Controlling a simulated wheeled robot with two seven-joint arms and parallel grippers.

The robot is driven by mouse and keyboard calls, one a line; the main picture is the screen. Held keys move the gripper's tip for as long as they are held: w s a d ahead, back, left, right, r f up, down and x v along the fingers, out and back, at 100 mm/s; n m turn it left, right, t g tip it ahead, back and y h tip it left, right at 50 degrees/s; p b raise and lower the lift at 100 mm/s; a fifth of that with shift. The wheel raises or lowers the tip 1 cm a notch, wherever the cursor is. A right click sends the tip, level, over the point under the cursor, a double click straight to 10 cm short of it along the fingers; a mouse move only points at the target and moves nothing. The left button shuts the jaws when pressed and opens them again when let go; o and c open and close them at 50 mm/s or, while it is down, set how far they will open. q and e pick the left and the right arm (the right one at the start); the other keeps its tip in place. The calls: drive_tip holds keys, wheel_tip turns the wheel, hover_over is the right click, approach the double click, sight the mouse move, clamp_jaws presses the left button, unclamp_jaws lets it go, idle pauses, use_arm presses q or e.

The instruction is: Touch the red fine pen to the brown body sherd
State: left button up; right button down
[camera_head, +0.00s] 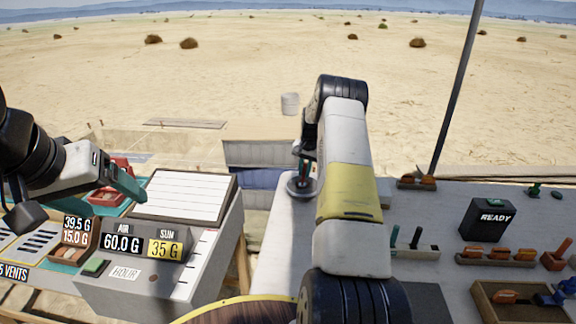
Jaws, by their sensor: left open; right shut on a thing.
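My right gripper (302,178) is at the far left edge of the grey table, beyond my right arm. It is shut on a thin upright thing with a little red on it, which fits the red fine pen; my arm hides most of it. A round grey base stands just below. Brown-orange sherds lie in a small dark holder (417,183), in a rack (498,255) and in a wooden tray (482,292); I cannot tell which is the brown body sherd. My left gripper (128,184) is open and empty, above the left bench.
A pen holder (416,251) with two dark pens stands right of my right arm. A black READY box (486,220) is behind the rack. A tall dark pole (455,90) rises at the back. A console with a white lined panel (183,197) stands at left.

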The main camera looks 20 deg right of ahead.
idle(0.3)
drive_tip(key=shift+w+v, duration=0.25)
drive_tip(key=shift+v, duration=1.05)
drive_tip(key=shift+w+v, duration=0.3)
drive_tip(key=shift+v, duration=1)
drive_tip(key=shift+w+v, duration=0.25)
drive_tip(key=shift+v, duration=1)
drive_tip(key=shift+r, duration=0.2)
